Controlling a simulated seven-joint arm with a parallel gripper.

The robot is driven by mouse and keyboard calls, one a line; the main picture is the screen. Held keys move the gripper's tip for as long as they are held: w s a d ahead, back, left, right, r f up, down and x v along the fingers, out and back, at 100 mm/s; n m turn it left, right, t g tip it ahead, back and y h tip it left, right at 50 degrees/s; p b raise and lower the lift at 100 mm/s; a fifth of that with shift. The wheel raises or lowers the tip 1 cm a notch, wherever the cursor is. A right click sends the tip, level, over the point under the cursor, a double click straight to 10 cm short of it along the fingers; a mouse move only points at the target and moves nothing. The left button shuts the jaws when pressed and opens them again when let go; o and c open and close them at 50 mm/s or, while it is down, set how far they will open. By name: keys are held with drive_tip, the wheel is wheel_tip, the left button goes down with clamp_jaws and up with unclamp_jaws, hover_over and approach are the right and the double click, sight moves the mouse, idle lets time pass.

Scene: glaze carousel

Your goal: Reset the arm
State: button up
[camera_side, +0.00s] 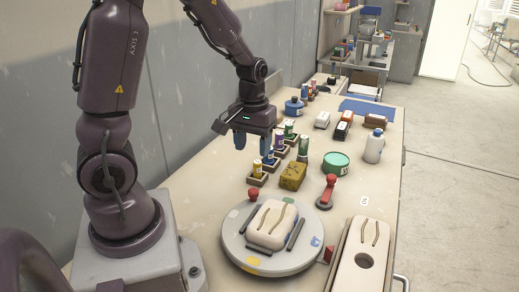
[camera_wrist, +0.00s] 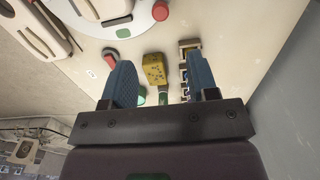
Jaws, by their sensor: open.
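My gripper (camera_side: 254,147) hangs from my arm above the back of the table, over the row of small bottles in holders. In the wrist view its two blue fingers (camera_wrist: 160,85) are spread wide apart with nothing between them in their grip. A yellow speckled sponge-like block (camera_side: 292,176) lies on the table below and to the right of the gripper; it also shows between the fingers in the wrist view (camera_wrist: 155,70). A round turntable (camera_side: 238,244) at the front carries a pale rounded piece (camera_side: 271,223) with wavy dark lines, flanked by dark bars.
Small bottles in dark holders (camera_side: 257,179) run along the back. A green round tin (camera_side: 336,163), a white bottle (camera_side: 374,146) and a red-knobbed tool (camera_side: 328,191) stand on the table (camera_side: 190,196). A pale board with a hole (camera_side: 363,261) lies front right.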

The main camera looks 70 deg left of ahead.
drive_tip(key=s+d+r+m+t, duration=0.2)
drive_tip(key=s+d+r+m, duration=0.2)
drive_tip(key=d+r, duration=0.3)
drive_tip(key=s+d+r+m+t, duration=0.3)
drive_tip(key=s+d+r+m, duration=0.1)
drive_tip(key=r, duration=0.4)
drive_tip(key=d+m, duration=0.1)
drive_tip(key=d, duration=0.1)
drive_tip(key=shift+d+r+t, duration=0.3)
drive_tip(key=shift+d+r, duration=0.1)
